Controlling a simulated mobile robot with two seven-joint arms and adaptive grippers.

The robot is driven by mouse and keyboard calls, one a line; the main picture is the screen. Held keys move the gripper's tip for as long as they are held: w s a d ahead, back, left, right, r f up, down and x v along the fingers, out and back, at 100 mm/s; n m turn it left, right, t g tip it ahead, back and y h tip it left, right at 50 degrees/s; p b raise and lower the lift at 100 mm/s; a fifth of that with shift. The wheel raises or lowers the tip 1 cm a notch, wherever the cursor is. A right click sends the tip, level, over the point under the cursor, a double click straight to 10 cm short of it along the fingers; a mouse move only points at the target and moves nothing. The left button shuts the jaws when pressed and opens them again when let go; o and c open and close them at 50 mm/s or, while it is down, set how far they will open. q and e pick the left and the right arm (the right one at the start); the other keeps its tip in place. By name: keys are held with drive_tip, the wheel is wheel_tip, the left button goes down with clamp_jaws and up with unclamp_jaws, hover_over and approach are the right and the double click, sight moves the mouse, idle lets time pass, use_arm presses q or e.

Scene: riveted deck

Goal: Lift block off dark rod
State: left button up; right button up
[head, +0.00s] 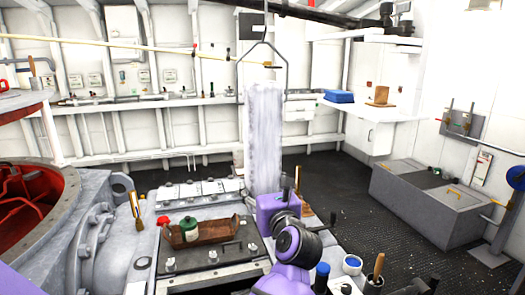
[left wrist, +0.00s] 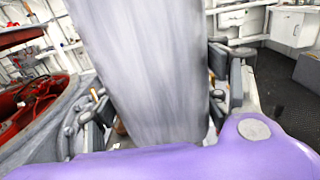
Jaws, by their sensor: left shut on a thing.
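The block (head: 264,130) is a tall, mottled grey-white slab hanging upright from a thin dark wire bail (head: 284,62). The bail narrows upward towards the dark rod (head: 325,15), a black bar crossing the top of the head view. The exact contact between bail and rod is too small to tell. My left gripper (head: 272,192) is at the block's lower end, its purple arm coming up from below. In the left wrist view my left gripper (left wrist: 155,108) has its dark fingers on both sides of the block (left wrist: 145,60), shut on it. My right gripper is not in view.
Below is machinery with a brown tray (head: 220,233) holding a green jar (head: 189,229). A red-lined round opening (head: 30,210) lies left. A pale yellow pole (head: 130,46) crosses near the bail. A grey chest (head: 425,195) stands right; dark deck (head: 350,205) between is clear.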

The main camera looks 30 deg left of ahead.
use_arm(q)
drive_tip(key=shift+r, duration=0.15)
drive_tip(key=shift+c, duration=0.2)
drive_tip(key=shift+r, duration=0.1)
